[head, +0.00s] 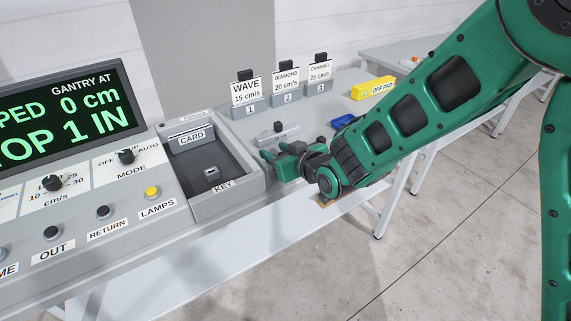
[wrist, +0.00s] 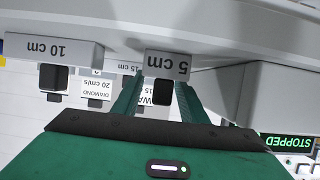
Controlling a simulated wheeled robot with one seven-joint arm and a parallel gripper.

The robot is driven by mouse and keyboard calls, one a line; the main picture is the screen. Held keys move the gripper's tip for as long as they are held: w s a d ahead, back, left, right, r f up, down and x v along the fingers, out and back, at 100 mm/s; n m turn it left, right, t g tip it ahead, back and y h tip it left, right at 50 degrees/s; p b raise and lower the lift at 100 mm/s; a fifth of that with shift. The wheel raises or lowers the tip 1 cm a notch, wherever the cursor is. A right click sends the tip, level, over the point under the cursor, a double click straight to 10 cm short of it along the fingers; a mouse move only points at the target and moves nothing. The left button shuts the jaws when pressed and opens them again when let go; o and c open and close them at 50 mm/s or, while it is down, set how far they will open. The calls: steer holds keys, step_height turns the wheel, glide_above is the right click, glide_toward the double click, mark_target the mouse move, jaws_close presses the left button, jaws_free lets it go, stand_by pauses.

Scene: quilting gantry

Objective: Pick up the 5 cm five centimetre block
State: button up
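The 5 cm block (wrist: 168,66) is a small light grey block with a black "5 cm" label and a dark knob (wrist: 160,86). It appears upside down in the wrist view. My gripper (wrist: 161,92) has its two green fingers on either side of that knob. They look apart, with a narrow gap beside the knob; contact is not visible. In the head view my gripper (head: 275,158) is low over the grey console top, and it and the arm hide what is directly below. I cannot make out the 5 cm label there.
The longer 10 cm block (wrist: 52,50) with its own dark knob is beside it. A knobbed grey block (head: 277,137) lies just behind my gripper. The WAVE, DIAMOND and CHANNEL holders (head: 287,95) stand behind. A raised key tray (head: 214,178) is at left, a blue item (head: 342,121) at right.

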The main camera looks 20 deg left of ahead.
steer(key=shift+c, duration=0.3)
jaws_close()
